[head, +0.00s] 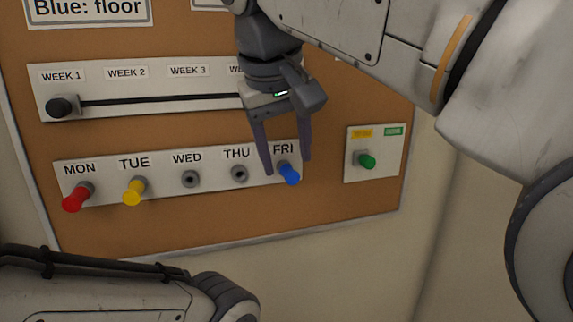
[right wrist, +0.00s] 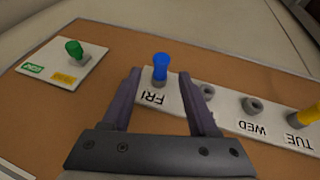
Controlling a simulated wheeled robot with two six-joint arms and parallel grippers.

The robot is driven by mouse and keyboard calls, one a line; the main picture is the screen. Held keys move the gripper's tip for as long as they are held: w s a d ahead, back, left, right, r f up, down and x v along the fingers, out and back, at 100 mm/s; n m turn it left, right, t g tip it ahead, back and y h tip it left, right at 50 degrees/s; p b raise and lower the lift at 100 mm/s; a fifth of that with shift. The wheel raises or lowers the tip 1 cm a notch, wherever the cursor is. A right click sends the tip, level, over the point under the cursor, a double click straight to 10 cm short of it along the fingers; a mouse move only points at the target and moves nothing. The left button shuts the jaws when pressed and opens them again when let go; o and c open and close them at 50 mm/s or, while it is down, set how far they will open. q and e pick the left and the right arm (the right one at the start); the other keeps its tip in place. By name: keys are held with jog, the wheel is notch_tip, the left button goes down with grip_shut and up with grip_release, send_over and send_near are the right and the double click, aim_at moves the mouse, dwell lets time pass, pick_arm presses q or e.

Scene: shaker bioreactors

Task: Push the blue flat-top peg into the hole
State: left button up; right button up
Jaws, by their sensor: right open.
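The blue flat-top peg (head: 291,174) sticks out of the hole under the FRI label on the white day strip (head: 215,188). In the right wrist view the blue peg (right wrist: 161,67) stands in its grey collar between the finger tips. My right gripper (head: 287,170) is open, its fingers on either side of the peg with space between them and it. The right gripper also shows in the right wrist view (right wrist: 166,92). Of my left arm only a part shows at the lower left; its gripper is out of view.
A red peg (head: 75,197) sits at MON and a yellow peg (head: 134,191) at TUE. The WED hole (head: 190,179) and THU hole (head: 239,173) are empty. A green knob (head: 366,161) is on a panel to the right. A slider knob (head: 62,107) sits at WEEK 1.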

jog(key=shift+x, duration=1.15)
grip_shut()
jog(key=shift+s, duration=0.2)
jog(key=shift+s+d, duration=0.15)
jog(key=shift+s, duration=0.3)
jog(key=shift+s, duration=0.1)
jog(key=shift+s+d+b, duration=0.2)
jog(key=shift+s+b, duration=0.2)
jog(key=shift+s, duration=0.1)
jog(key=shift+s, duration=0.1)
